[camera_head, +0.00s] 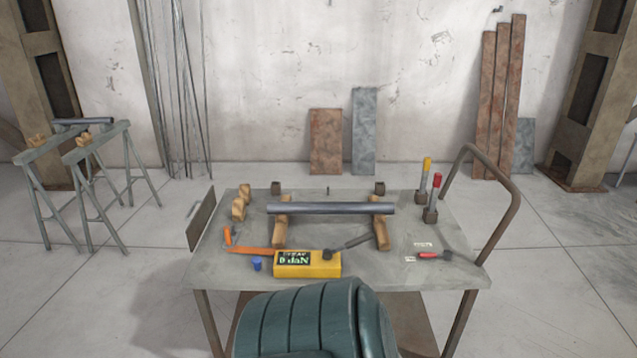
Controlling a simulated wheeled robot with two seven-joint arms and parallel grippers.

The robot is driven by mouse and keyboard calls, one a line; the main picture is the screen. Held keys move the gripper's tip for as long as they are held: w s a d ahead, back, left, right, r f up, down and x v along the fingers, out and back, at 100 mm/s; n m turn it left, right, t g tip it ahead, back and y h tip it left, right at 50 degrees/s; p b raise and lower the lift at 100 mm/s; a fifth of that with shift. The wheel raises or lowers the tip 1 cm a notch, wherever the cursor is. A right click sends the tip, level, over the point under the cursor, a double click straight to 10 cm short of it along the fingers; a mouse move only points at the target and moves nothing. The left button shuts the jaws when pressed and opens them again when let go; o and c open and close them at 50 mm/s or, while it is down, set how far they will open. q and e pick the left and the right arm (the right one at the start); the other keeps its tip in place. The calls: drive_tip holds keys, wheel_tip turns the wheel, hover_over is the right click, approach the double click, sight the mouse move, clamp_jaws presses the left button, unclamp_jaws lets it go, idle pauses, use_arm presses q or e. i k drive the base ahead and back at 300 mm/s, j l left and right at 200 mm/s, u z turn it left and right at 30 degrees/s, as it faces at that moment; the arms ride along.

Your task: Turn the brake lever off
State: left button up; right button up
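A small lever with a red grip (429,255) lies nearly flat at the front right of the cart top (385,272). Its grip points left, and a dark pivot is at its right end. Two small white labels (422,244) are beside it, one behind and one to the left; their text is too small to read. Two upright levers stand farther back on the right, one with a yellow tip (427,164) and one with a red tip (437,181). I cannot tell for certain which is the brake lever. Neither of my grippers is in view.
A grey pipe (330,208) rests across two wooden blocks (280,228). A yellow box with a green display (308,265) stands at the front. A bent rail handle (507,215) rises at the cart's right end. Sawhorses (75,165) stand at the far left.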

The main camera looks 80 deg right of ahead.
sight(447, 255)
drive_tip(key=z, duration=3.55)
drive_tip(key=i+l, duration=0.05)
